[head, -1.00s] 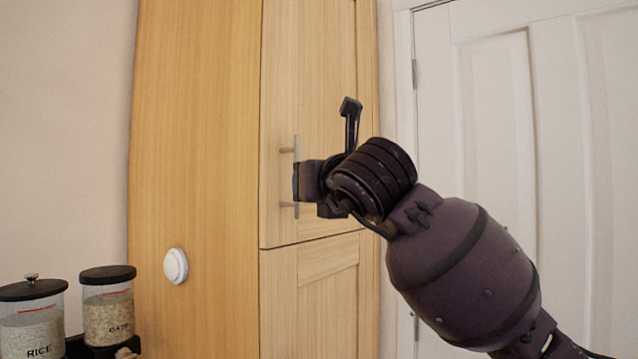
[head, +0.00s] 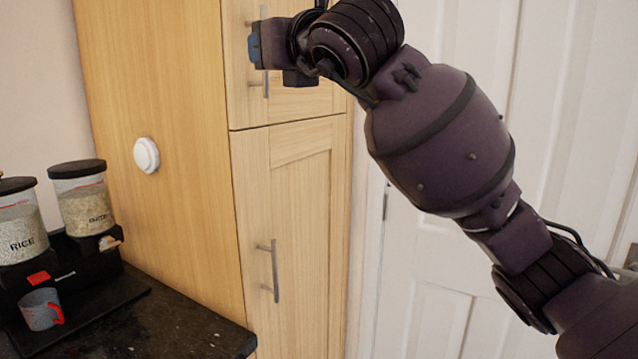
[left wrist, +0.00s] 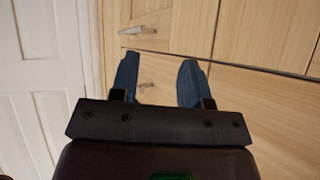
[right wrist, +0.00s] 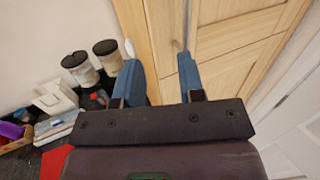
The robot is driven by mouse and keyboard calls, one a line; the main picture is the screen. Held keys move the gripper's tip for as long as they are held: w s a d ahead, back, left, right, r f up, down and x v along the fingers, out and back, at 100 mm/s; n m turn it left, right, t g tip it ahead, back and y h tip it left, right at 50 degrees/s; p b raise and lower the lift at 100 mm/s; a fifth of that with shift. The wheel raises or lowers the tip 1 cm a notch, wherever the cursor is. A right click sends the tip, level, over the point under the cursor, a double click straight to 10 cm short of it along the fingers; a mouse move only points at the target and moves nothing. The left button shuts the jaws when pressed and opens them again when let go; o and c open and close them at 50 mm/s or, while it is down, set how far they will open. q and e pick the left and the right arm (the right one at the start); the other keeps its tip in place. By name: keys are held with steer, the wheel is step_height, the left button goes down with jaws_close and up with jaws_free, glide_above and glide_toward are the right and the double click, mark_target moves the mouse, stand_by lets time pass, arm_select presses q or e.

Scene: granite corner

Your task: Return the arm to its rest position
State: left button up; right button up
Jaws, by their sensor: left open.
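My right arm comes in from the right in the head view, raised in front of the tall wooden cabinet. Its gripper (head: 254,50) points left, close in front of the upper door handle (head: 266,85); whether they touch cannot be told. In the right wrist view its two blue fingers (right wrist: 160,82) are spread, with no object held between them. My left gripper (left wrist: 157,80) shows only in the left wrist view. Its blue fingers are apart and empty, facing wooden cabinet fronts with metal handles (left wrist: 138,30). The left arm is out of the head view.
The tall cabinet (head: 160,80) has a lower door handle (head: 275,270) and a round white knob (head: 146,155) on its side. A dark counter (head: 185,325) holds grain dispensers (head: 82,195) and a cup (head: 40,308). A white door (head: 430,290) stands right.

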steer(key=s+a+r+n+g+y, duration=0.1)
steer(key=s+a+n+g+y, duration=0.1)
steer(key=s+n+g+y, duration=0.3)
steer(key=s+a+r+n+g+y, duration=0.1)
steer(key=s+a+n+g+y, duration=0.15)
steer(key=s+g+y, duration=0.35)
steer(key=w+d+f+m+t+h, duration=0.1)
steer(key=w+d+f+m+t, duration=0.55)
steer(key=m, duration=0.75)
steer(key=w+d+f+m+t+h, duration=0.2)
steer(key=w+d+f+m+t, duration=0.2)
steer(key=d+f+m+t, duration=0.75)
steer(key=d+f+m+g+h, duration=0.1)
steer(key=d+f+m+h, duration=0.35)
steer(key=f+m, duration=0.4)
steer(key=s+d+f+m+g+h, duration=0.1)
steer(key=d+f+m+h, duration=0.35)
steer(key=f, duration=0.75)
steer(key=d+f+m+g+h, duration=0.1)
steer(key=d+f+m+h, duration=0.1)
steer(key=f+m+h, duration=0.65)
steer(key=s+d+f+m+g+h, duration=0.1)
steer(key=s+d+f+g, duration=0.3)
steer(key=s+f, duration=1)
steer(key=s+d+f+m+g, duration=0.2)
steer(key=s+d+f+g, duration=0.2)
steer(key=s+f, duration=1)
steer(key=shift+d+m+h, duration=0.35)
steer(key=shift+d, duration=0.45)
steer(key=shift+w, duration=0.1)
